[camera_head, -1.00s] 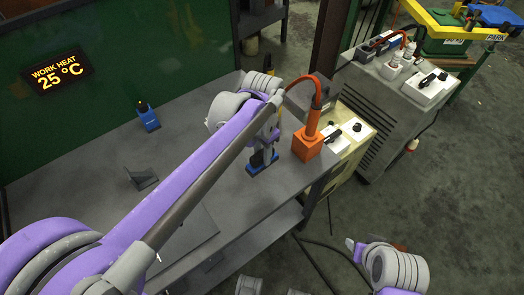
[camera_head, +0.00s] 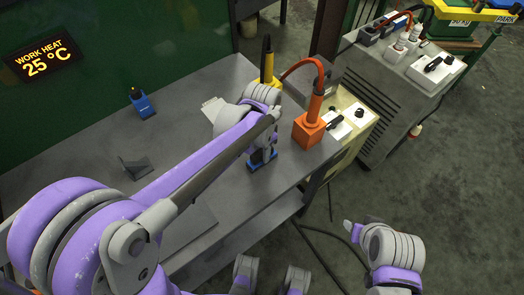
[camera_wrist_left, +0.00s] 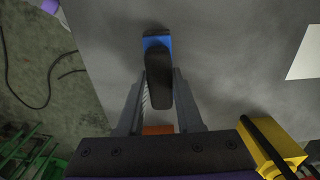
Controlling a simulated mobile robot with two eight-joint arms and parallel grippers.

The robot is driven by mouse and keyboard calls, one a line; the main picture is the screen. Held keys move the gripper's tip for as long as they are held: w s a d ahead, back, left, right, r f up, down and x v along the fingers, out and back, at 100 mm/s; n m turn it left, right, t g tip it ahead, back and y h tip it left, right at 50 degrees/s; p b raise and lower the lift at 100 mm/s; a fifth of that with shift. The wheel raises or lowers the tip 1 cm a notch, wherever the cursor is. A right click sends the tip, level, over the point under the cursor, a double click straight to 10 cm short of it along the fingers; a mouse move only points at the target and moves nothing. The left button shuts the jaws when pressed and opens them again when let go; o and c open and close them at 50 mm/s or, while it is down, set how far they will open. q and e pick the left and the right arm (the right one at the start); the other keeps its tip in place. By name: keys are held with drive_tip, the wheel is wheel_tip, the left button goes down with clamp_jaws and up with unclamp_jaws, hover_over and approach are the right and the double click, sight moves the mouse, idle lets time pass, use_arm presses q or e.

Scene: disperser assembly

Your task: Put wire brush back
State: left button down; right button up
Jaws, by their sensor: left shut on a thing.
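My left gripper (camera_head: 264,150) is low over the right part of the grey workbench. It is shut on the wire brush, whose long dark handle (camera_wrist_left: 158,75) shows between the fingers (camera_wrist_left: 157,108) in the left wrist view. Pale bristle-like lines show along the handle's left side. A blue piece (camera_wrist_left: 157,42) shows by the handle's far part; the blue piece also shows below the gripper in the head view (camera_head: 262,162). I cannot tell whether the brush touches the bench. My right gripper (camera_head: 352,226) is off the bench at lower right, its jaws unclear.
An orange block (camera_head: 308,131) with a cable stands close right of my left gripper, and a yellow piece (camera_head: 267,68) stands behind it. Another blue block (camera_head: 142,105) and a dark angled bracket (camera_head: 135,167) are on the bench (camera_head: 85,165).

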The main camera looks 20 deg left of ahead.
use_arm(q)
drive_tip(key=shift+f, duration=0.2)
drive_tip(key=c, duration=0.6)
unclamp_jaws()
drive_tip(key=shift+o, duration=0.2)
drive_tip(key=shift+r, duration=0.1)
drive_tip(key=shift+r, duration=0.3)
wheel_tip(320, 180, up, 12)
drive_tip(key=p, duration=0.1)
drive_tip(key=s+a+f+n+t, duration=0.1)
drive_tip(key=s+a+f+n, duration=0.1)
drive_tip(key=s, duration=0.3)
drive_tip(key=s+a+f+n+t, duration=0.2)
drive_tip(key=s+f, duration=0.2)
drive_tip(key=s, duration=0.1)
drive_tip(key=s+a+f+n+t, duration=0.1)
drive_tip(key=s+a+f+n, duration=0.1)
drive_tip(key=s, duration=0.3)
drive_tip(key=shift+a+f+n+t, duration=0.25)
drive_tip(key=shift+f+n+t, duration=0.2)
drive_tip(key=shift+n, duration=0.15)
drive_tip(key=shift+s+a+f, duration=0.1)
drive_tip(key=shift+s+f, duration=0.15)
drive_tip(key=shift+f, duration=0.05)
